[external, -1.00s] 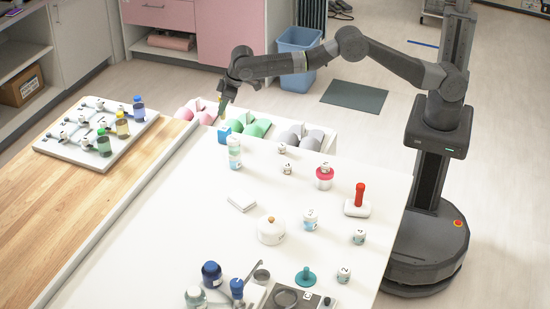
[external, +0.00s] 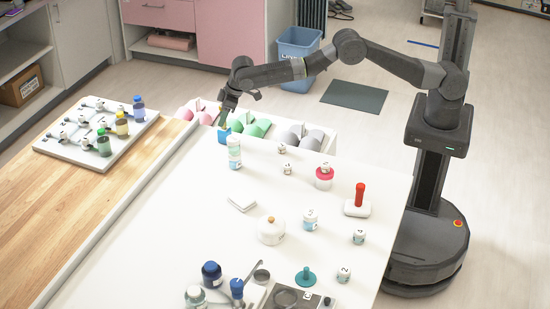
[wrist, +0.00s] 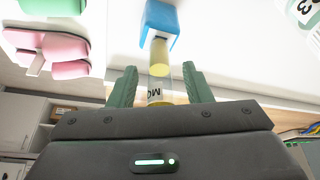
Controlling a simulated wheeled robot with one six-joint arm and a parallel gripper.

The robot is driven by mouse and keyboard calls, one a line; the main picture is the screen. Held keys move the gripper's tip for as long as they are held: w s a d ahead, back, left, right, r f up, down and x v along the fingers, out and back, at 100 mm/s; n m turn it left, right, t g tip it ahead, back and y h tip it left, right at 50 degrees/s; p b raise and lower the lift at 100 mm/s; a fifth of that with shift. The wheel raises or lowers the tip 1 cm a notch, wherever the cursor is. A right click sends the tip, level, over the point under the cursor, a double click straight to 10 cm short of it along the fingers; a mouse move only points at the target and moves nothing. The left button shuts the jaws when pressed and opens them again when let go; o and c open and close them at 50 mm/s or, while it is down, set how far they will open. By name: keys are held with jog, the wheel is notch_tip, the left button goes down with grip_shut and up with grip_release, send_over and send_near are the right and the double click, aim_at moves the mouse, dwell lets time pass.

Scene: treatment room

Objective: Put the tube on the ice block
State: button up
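The tube (wrist: 159,86), clear and pale yellow with a printed label, shows in the wrist view between my gripper's green fingers. Its far end meets or overlaps the blue ice block (wrist: 160,22); I cannot tell if it is seated. My gripper (wrist: 160,84) is open, with a gap on each side of the tube. In the external view, my gripper (external: 226,107) is just above the ice block (external: 224,136), which sits at the table's far left corner. The tube is too small there to make out clearly.
A white bottle (external: 234,153) stands close to the right of the block. Behind the table edge is a bin with pink, green and grey items (external: 258,128). A rack with small bottles (external: 95,143) is at the left. The table's left middle is clear.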

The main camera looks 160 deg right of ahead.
jog(key=shift+r, duration=0.3)
jog(key=b+v, duration=0.2)
jog(key=v, duration=0.9)
jog(key=shift+a+r, duration=0.3)
jog(key=shift+s+f, duration=0.1)
jog(key=p+x, duration=0.2)
jog(key=x, duration=1)
jog(key=shift+d+f, duration=0.2)
jog(key=shift+r, duration=1.75)
